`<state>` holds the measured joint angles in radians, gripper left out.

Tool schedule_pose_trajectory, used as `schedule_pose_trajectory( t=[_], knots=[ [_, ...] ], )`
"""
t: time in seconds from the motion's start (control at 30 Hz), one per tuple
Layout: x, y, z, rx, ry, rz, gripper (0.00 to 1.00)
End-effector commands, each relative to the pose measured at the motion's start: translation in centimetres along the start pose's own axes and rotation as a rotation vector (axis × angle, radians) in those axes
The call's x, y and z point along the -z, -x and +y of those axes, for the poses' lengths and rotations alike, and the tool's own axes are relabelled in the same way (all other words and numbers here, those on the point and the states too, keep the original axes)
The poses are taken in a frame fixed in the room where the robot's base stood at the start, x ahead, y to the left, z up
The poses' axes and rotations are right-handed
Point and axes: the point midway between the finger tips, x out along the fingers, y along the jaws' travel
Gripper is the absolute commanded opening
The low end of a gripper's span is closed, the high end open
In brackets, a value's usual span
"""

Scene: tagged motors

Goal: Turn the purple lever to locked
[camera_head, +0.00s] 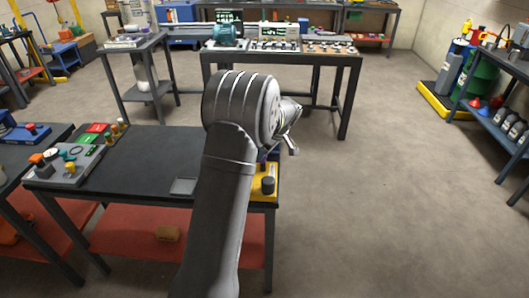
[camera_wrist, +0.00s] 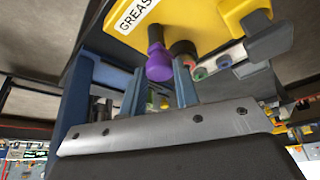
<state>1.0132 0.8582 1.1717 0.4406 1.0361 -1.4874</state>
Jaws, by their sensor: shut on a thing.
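The purple lever (camera_wrist: 158,62) hangs from a yellow box (camera_wrist: 190,22) in the wrist view. The box bears a white label reading "GREAS", the rest cut off. My gripper (camera_wrist: 135,72) is shut on the purple lever, whose rounded end shows close to the right finger. In the head view, the yellow box (camera_head: 264,196) sits at the right end of the dark table, partly hidden behind my arm. A small purple bit shows above it. The lever's marks for locked cannot be made out.
A dark red round part (camera_wrist: 183,48) and a grey bar with green and red rings (camera_wrist: 215,65) lie close right of the lever. A black knob (camera_head: 268,186) stands on the box. A grey control panel (camera_head: 70,165) is at the table's left. Open floor lies right.

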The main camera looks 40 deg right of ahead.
Motion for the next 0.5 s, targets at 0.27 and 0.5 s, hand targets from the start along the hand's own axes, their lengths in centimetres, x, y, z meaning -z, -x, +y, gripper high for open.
schedule_pose_trajectory(
  t=[0.27,0.5],
  knots=[
    [-0.12,-0.05,0.16,0.043,0.105,-0.002,0.06],
    [-0.13,-0.06,0.13,0.057,0.134,-0.002,0.06]
  ],
)
